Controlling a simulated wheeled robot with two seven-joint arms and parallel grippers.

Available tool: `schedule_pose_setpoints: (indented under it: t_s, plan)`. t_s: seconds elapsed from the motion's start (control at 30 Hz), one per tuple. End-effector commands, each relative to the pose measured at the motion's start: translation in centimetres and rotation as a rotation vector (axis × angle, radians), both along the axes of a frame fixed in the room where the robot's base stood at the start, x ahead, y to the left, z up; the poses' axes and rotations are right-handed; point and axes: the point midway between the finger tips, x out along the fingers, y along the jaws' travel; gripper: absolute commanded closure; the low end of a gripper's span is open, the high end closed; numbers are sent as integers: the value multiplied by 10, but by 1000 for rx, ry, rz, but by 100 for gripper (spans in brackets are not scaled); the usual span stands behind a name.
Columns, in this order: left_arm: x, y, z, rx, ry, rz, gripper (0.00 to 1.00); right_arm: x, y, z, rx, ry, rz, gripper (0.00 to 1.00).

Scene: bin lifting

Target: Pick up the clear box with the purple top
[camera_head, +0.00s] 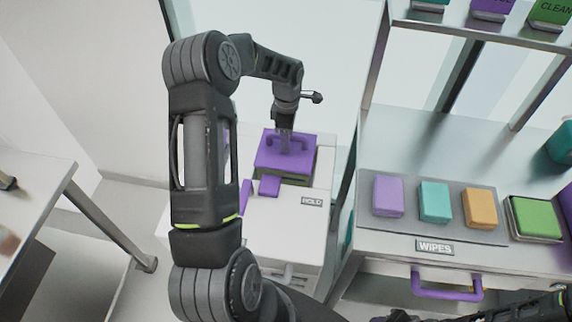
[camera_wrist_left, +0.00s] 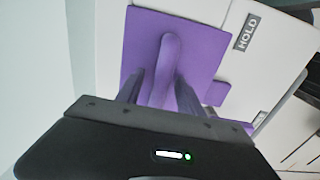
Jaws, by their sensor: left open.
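The box with the purple top (camera_head: 265,160) sits on the white surface by the HOLD label, at the centre of the head view. Its flat lid carries a raised purple handle, and only a strip of its side shows below the lid. The lid also fills the middle of the left wrist view (camera_wrist_left: 205,45), with the handle (camera_wrist_left: 170,50) pointing away from the wrist. My left gripper (camera_head: 286,143) is over the lid, and its open fingers (camera_wrist_left: 160,92) lie on either side of the handle. Whether they touch it is unclear. My right gripper is not seen.
A HOLD label (camera_head: 312,202) marks the white cabinet top, with smaller purple pieces (camera_head: 269,186) nearby. To the right, a bench holds purple, teal and orange wipes (camera_head: 480,208) and a green block (camera_head: 537,218). A shelf (camera_head: 480,32) rises behind. A table (camera_head: 30,195) stands left.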

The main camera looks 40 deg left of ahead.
Motion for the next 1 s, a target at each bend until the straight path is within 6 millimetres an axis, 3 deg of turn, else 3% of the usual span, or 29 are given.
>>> schedule_pose_setpoints:
  t_s: [0.6, 1.0]
  plan:
    - [0, 0, -3, 0, 0, 1, 56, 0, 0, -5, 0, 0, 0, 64]
    - [0, 0, -3, 0, 0, 1, 88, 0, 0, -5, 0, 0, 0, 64]
